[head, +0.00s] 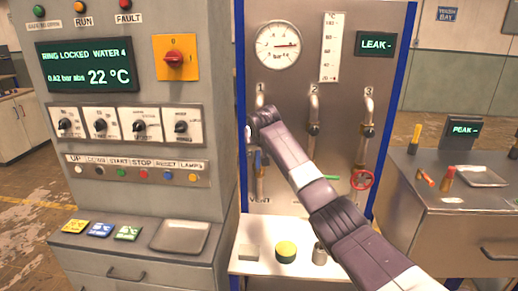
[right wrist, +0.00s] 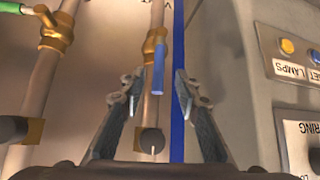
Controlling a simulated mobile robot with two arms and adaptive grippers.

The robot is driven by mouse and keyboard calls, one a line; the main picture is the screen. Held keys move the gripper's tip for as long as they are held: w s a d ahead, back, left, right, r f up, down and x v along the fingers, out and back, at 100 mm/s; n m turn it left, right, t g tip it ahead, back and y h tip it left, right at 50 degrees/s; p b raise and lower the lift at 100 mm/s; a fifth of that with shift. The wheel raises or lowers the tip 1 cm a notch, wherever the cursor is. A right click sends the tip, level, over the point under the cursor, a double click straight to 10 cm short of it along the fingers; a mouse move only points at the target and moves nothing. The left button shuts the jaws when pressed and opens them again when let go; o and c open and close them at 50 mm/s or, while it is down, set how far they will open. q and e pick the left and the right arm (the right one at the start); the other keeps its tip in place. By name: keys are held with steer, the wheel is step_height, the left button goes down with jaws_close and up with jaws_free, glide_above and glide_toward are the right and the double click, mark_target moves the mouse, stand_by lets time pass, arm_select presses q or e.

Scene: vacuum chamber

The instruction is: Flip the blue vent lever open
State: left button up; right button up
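The blue vent lever (head: 258,160) is on the left pipe of the steel panel, above the VENT label, partly hidden by my right arm in the head view. In the right wrist view the blue lever (right wrist: 159,68) lies roughly along the pipe, beside its brass fitting. My right gripper (right wrist: 159,80) is open, with one finger on each side of the lever's end in that view. I see no clear contact. In the head view the right gripper (head: 249,132) is small and mostly hidden behind its wrist. My left gripper is not in view.
A green lever (head: 332,178) and a red handwheel (head: 362,179) are on the pipes to the right. The control cabinet (head: 215,120) stands close on the left. Below the panel, a white shelf (head: 300,266) holds a yellow-topped round piece (head: 286,250) and other small parts.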

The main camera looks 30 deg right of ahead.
steer(key=v, duration=0.5)
steer(key=shift+s+a+r, duration=0.15)
steer(key=shift+s+r, duration=0.05)
steer(key=shift+r, duration=0.05)
